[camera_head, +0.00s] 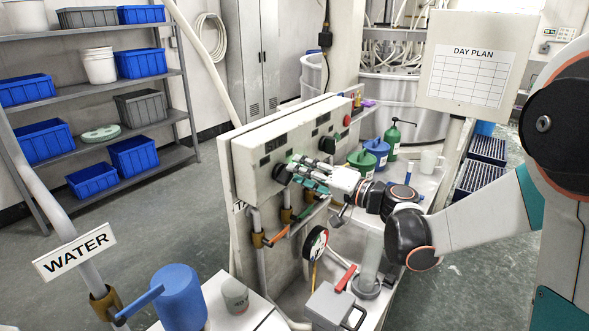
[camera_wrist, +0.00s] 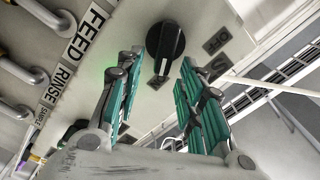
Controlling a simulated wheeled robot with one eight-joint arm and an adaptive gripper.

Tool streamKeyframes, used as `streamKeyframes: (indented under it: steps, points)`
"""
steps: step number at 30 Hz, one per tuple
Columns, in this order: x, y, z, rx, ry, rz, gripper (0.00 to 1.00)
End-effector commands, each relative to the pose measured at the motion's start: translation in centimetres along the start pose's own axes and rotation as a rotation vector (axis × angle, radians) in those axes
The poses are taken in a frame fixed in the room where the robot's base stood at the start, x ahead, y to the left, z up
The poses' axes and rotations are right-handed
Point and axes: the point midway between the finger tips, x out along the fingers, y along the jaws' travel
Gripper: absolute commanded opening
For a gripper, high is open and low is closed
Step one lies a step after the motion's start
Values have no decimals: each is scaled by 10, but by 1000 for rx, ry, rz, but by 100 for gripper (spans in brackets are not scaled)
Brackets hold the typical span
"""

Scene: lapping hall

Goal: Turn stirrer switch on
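A black rotary knob (camera_wrist: 166,42) with a white pointer mark sits on the pale panel in the wrist view. The mark points down in the picture. An OFF plate (camera_wrist: 217,40) is to the knob's right, with another plate (camera_wrist: 216,67) below it, partly behind a finger. No stirrer label is readable. My gripper (camera_wrist: 159,64) is open, its green-padded fingers apart on either side below the knob, with a gap between them. In the head view my gripper (camera_head: 297,170) is at the front of the grey control box (camera_head: 262,143), close to a dark knob (camera_head: 281,174).
Pipes with orange (camera_head: 278,236) and green handles run below the box. Green (camera_head: 362,160) and blue (camera_head: 377,150) cans and a green pump bottle (camera_head: 392,140) stand behind my wrist. A DAY PLAN board (camera_head: 473,62) is at the right. FEED and RINSE labels (camera_wrist: 87,32) line the panel's edge.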

Motion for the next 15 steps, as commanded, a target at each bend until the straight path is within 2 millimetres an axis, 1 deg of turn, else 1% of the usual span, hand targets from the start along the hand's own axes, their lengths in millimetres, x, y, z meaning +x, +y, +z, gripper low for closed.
streamKeyframes:
  steps: [1, 6, 9, 12, 15]
  points:
    - [-13, 0, -1, 0, 3, 2, 35]
    - [-48, 0, -1, 0, 3, 2, 35]
    - [-64, 0, -1, 0, 2, 1, 35]
    - [-77, 1, -1, 0, 2, 1, 35]
    - [-84, 0, 0, 0, 1, 1, 35]
